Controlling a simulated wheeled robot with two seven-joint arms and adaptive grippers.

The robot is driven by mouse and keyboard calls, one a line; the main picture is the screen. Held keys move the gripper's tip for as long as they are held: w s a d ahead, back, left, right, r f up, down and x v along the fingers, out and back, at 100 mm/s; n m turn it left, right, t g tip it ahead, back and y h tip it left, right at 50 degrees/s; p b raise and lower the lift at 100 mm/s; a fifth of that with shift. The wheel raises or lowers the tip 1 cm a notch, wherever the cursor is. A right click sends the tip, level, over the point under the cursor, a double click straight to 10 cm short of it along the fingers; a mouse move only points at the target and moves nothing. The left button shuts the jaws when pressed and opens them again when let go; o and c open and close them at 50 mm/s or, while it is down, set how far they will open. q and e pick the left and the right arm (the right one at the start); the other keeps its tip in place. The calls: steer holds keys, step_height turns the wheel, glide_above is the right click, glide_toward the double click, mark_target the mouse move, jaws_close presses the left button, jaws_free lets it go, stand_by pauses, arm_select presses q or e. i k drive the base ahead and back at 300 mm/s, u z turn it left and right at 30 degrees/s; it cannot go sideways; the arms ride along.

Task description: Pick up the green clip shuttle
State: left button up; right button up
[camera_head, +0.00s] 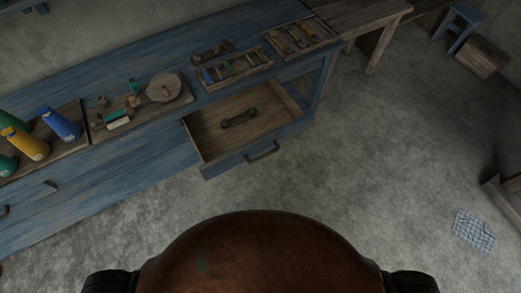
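A small dark, elongated piece (239,118) with rounded ends lies in the open drawer (206,146) of the blue bench, and its colour is hard to tell. A small green piece (117,115) lies on a wooden board on the bench top, beside a pale block (119,123). I cannot tell for sure which of these is the green clip shuttle. Neither of my grippers shows in this view.
Blue, yellow and green bottles (61,124) stand on a tray at the bench's left. Wooden trays of small parts (236,70) lie toward its right end. The open drawer juts out over the floor. Grey floor (370,150) is free to the right; a checked cloth (473,231) lies there.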

mark_target(226, 124)
steer(key=z, duration=1.6)
steer(key=i, duration=1.3)
steer(key=u, duration=3.15)
